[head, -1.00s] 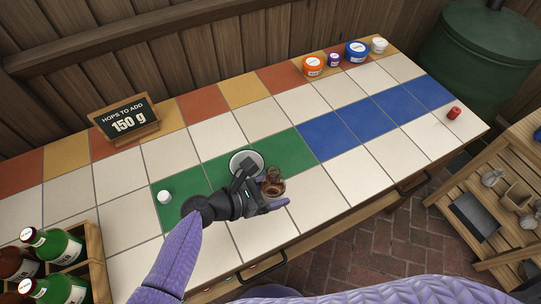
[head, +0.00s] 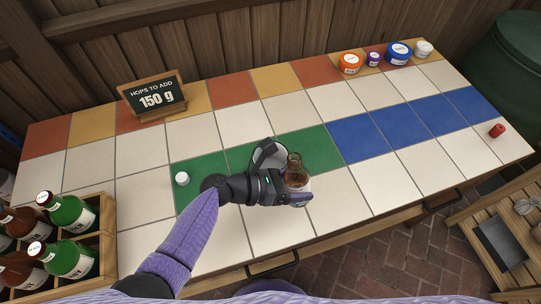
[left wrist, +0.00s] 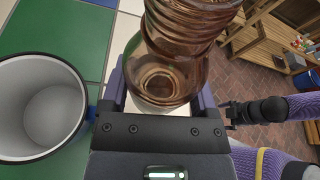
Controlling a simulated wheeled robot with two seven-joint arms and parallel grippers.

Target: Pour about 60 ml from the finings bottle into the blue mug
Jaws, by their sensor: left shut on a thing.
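My left gripper (head: 285,188) is shut on a brown glass finings bottle (head: 296,172), which looks about upright in the head view. The bottle also fills the top middle of the left wrist view (left wrist: 172,70). The mug (head: 262,160) stands on the green tiles just left of the bottle, partly hidden by my gripper. In the left wrist view the mug (left wrist: 45,108) shows a dark rim, a pale inside with no liquid visible, and a bit of blue at its right side. My right gripper (left wrist: 237,112) shows small at the right of the left wrist view; its jaws are unclear.
A white cap (head: 182,178) lies on the green tiles. A crate (head: 107,240) of bottles stands at the left front. A "150 g" sign (head: 154,98) and several tubs (head: 351,64) stand along the back. A red object (head: 496,130) is far right. White tiles in front are clear.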

